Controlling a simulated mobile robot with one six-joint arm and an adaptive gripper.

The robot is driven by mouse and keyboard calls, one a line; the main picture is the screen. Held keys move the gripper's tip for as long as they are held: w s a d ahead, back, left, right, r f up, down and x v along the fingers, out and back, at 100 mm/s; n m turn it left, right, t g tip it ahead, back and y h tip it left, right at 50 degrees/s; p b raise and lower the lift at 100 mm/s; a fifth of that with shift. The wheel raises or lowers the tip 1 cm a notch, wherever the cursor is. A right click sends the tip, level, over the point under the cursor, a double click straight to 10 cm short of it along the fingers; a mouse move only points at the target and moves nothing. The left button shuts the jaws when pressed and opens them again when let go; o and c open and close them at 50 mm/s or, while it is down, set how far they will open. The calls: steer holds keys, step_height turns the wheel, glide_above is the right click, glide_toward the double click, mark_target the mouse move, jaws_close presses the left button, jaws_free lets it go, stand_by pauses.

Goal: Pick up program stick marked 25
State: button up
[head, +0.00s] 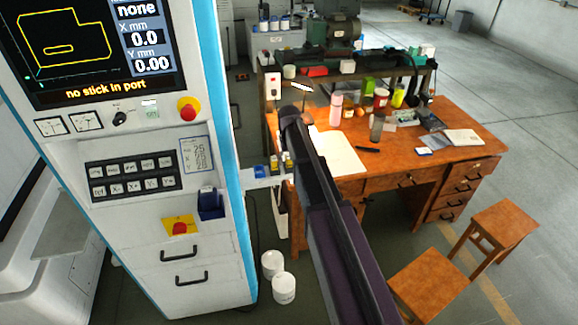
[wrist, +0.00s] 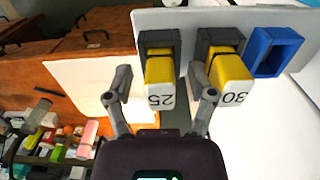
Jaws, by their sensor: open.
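The program stick marked 25 (wrist: 159,78) is yellow with a white, upside-down label end, standing in a dark holder in the wrist view. A like stick marked 30 (wrist: 231,75) is in the dark holder to its right. My gripper (wrist: 160,84) is open, its fingers on either side of stick 25. The right finger lies between the two sticks, overlapping the edge of stick 30 in the picture; I cannot tell whether it touches. In the head view my arm hides the gripper; small yellow sticks (head: 288,158) show beside it.
An empty blue holder (wrist: 276,52) sits right of stick 30 on the pale shelf (wrist: 200,20). The white machine cabinet (head: 130,220) with a screen reading "no stick in port" (head: 107,88) stands at left. A cluttered wooden desk (head: 400,160) lies behind, stools (head: 505,225) at right.

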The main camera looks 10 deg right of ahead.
stand_by(0.5)
jaws_close()
steer(key=shift+r, duration=0.2)
step_height(320, 180, up, 2)
steer(key=p, duration=0.2)
steer(key=shift+r+p, duration=0.1)
steer(key=shift+p, duration=0.2)
steer(key=shift+r+p, duration=0.85)
steer(key=s, duration=1.6)
steer(key=shift+a+r+p, duration=0.3)
steer(key=shift+r+p, duration=0.05)
